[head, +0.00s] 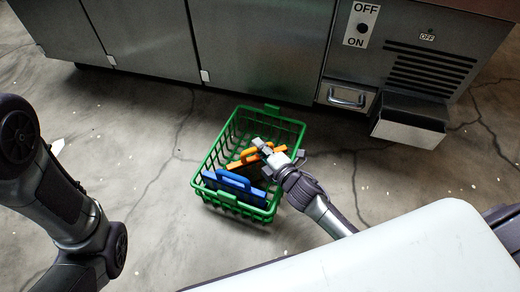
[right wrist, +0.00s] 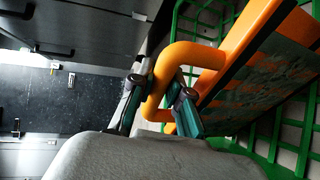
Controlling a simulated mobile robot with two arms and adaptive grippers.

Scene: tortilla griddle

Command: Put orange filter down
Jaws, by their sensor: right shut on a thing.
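The orange filter (head: 275,157) is inside the green basket (head: 205,163), behind the blue filter (head: 236,184). My right gripper (head: 262,146) is at the orange filter and shut on its handle. In the right wrist view, the orange handle (right wrist: 165,75) passes between the two fingers (right wrist: 160,100), and the filter's dark panel (right wrist: 255,95) hangs within the green basket mesh (right wrist: 193,20). Whether the filter rests on the basket floor cannot be told. My left arm shows at the left of the head view, but its gripper is out of view.
The basket stands on the cracked concrete floor (head: 150,150). Behind it is a metal cabinet (head: 260,60) with an OFF/ON plate (head: 361,24) and an open metal tray (head: 410,120). Free floor lies left of the basket.

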